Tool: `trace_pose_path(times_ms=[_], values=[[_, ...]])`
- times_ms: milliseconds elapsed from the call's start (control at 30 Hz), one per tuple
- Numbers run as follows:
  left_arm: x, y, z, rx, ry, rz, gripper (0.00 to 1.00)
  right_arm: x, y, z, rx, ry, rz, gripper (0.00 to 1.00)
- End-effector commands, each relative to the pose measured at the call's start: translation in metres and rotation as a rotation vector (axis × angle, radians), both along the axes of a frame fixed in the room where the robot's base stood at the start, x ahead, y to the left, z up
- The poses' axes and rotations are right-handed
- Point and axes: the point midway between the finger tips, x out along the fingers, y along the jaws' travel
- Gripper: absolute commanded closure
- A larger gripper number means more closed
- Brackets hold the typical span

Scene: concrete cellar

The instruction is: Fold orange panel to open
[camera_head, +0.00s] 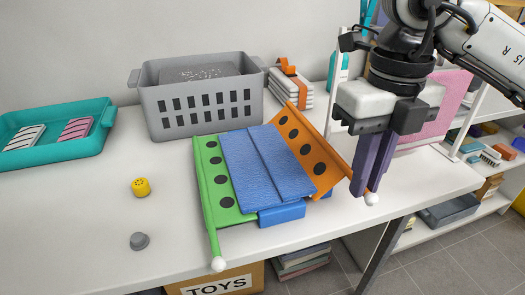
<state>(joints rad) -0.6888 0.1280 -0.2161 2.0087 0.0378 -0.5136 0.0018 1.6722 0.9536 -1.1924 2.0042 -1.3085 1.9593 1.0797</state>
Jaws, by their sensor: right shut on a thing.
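An orange panel (310,148) with dark round spots stands tilted up along the right side of a blue textured block (262,165). A green panel (220,188) with dark spots lies out on the left side, with a white ball (218,264) at the end of its front rod. My right gripper (369,192) points down just right of the orange panel. Its purple fingers are shut on the orange panel's front end, where a white ball shows below the fingertips. The exact grip point is hidden by the fingers. My left gripper is out of view.
A grey basket (198,122) stands behind, with a teal tray (70,148) at left. A yellow cylinder (141,187) and a grey knob-like piece (139,241) stand on the white table (80,225). A bundled stack (290,88) stands behind the orange panel.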

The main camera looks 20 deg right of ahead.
Motion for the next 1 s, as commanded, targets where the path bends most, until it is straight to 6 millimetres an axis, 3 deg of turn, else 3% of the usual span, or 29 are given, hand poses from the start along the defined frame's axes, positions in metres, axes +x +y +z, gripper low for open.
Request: trace_pose_path(times_ms=[300, 600, 1000], values=[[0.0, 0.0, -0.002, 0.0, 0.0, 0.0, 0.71, 0.0, -0.001, -0.002, -0.001, 0.0, 0.0, 1.0], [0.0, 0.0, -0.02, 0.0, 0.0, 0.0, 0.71, 0.0, -0.008, -0.023, 0.0, 0.0, -0.001, 1.0], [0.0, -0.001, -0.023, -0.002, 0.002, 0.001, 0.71, 0.0, -0.009, -0.025, 0.0, -0.001, 0.0, 1.0]])
